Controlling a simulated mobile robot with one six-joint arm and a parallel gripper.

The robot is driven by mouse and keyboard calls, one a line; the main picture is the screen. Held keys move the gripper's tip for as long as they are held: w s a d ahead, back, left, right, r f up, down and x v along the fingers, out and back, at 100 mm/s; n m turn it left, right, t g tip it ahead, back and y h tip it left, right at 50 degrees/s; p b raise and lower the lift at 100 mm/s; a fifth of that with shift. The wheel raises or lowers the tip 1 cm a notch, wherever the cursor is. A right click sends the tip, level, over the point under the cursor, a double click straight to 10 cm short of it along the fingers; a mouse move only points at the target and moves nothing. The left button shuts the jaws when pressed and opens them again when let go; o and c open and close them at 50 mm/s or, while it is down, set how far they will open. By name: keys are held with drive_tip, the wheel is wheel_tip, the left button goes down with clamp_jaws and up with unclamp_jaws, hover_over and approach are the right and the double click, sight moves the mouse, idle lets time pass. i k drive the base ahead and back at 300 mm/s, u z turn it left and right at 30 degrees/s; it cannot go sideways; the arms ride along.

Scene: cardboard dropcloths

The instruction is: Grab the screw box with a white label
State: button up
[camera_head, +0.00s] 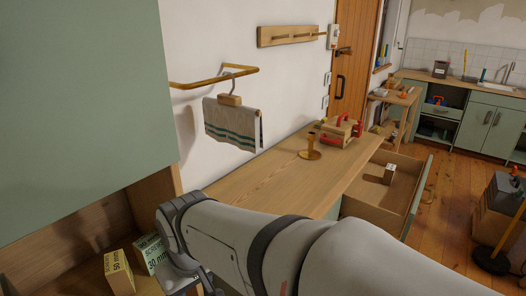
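Two screw boxes stand side by side on a wooden shelf (72,276) at the bottom left. The nearer box (119,273) has a yellow label reading "50 mm". The box to its right (150,254) has a whitish label reading "30 mm"; my arm's wrist is close to its right side and may hide part of it. My grey arm reaches in from the lower right and bends down beside the boxes. My gripper's fingers are not visible, being below the frame's edge or hidden by the wrist.
A green cabinet front (78,115) hangs above the shelf. A wooden counter (265,182) runs behind my arm, with a yellow stand (310,152) and a red-handled toolbox (341,131). An open drawer (366,208) holds a small box (389,174). A towel (232,124) hangs on the wall.

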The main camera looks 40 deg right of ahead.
sight(390, 169)
drive_tip(key=z, duration=2.85)
drive_tip(key=i, duration=2.1)
drive_tip(key=u, duration=0.15)
